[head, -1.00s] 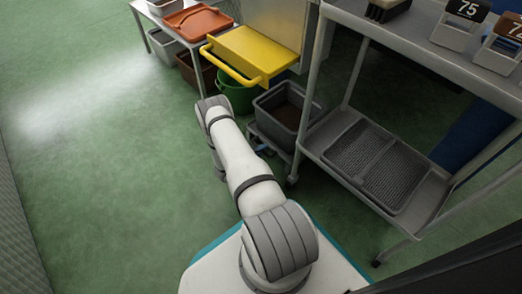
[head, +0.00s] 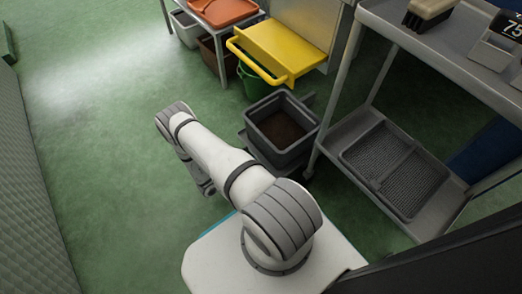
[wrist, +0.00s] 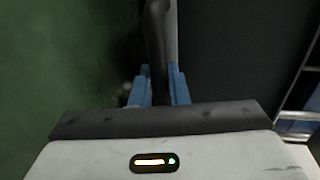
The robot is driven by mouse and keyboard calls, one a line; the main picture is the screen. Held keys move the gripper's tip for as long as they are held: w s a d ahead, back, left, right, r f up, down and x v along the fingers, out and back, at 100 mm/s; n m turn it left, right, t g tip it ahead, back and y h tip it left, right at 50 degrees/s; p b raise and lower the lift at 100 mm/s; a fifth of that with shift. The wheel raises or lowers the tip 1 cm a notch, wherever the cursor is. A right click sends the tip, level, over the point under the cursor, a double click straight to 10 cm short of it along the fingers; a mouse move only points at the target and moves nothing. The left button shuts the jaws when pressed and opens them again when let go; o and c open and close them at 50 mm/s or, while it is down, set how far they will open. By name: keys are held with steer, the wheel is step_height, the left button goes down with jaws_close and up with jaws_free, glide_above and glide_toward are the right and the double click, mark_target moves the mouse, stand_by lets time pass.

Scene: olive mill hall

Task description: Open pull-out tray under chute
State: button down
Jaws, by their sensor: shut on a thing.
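The low grey pull-out tray (head: 246,141) stands out over the floor and carries a dark grey bin (head: 283,157). The bin looks upright, with brown matter inside. A yellow chute piece with a front handle (head: 288,48) sits above and behind it. My gripper is mostly hidden under my arm in the head view. In the wrist view my gripper (wrist: 158,92) has its blue fingers closed around a dark bar (wrist: 158,45), apparently the tray's handle. The bar's join to the tray is hidden.
A green bucket (head: 255,88) and an orange tray (head: 224,12) are behind. Green floor (head: 95,150) is free at left, up to a quilted grey wall (head: 30,200).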

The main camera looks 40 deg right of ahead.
steer(key=v, duration=0.3)
steer(key=f+b+v, duration=0.1)
steer(key=v, duration=0.3)
steer(key=f+v, duration=0.1)
steer(key=v, duration=0.3)
steer(key=shift+a+f, duration=0.15)
steer(key=shift+a, duration=0.35)
steer(key=c, duration=1.5)
jaws_free()
steer(key=p+v, duration=0.1)
steer(key=v, duration=0.6)
steer(key=shift+a+p, duration=0.35)
steer(key=shift+a, duration=0.05)
